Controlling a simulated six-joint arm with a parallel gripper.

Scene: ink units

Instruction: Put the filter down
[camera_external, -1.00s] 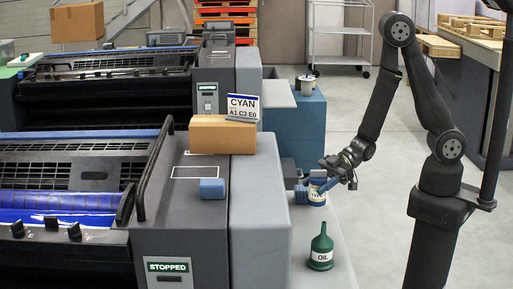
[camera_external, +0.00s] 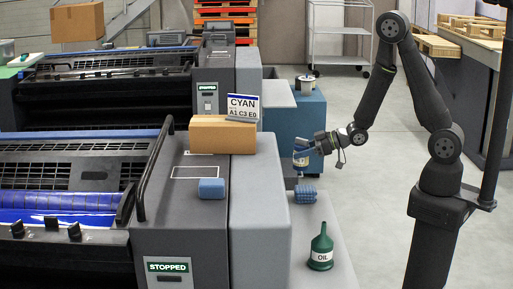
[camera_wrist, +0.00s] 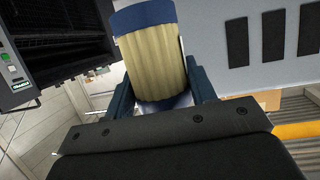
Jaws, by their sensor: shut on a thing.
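The filter is a cream pleated cylinder with a blue end cap. It fills the upper middle of the wrist view (camera_wrist: 150,58), between my two fingers. In the external view the filter (camera_external: 300,160) is small and partly covered by my fingers. My gripper (camera_external: 303,149) is shut on it and holds it up in front of the blue cabinet (camera_external: 305,115), above the grey ledge (camera_external: 338,247). The filter's far end is hidden in the wrist view.
A blue ribbed piece (camera_external: 305,194) lies on the ledge below my gripper. A green oil can (camera_external: 321,247) stands nearer the front. A pale container (camera_external: 306,85) stands on the cabinet. The CYAN box (camera_external: 222,135) and a blue block (camera_external: 211,188) sit on the press.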

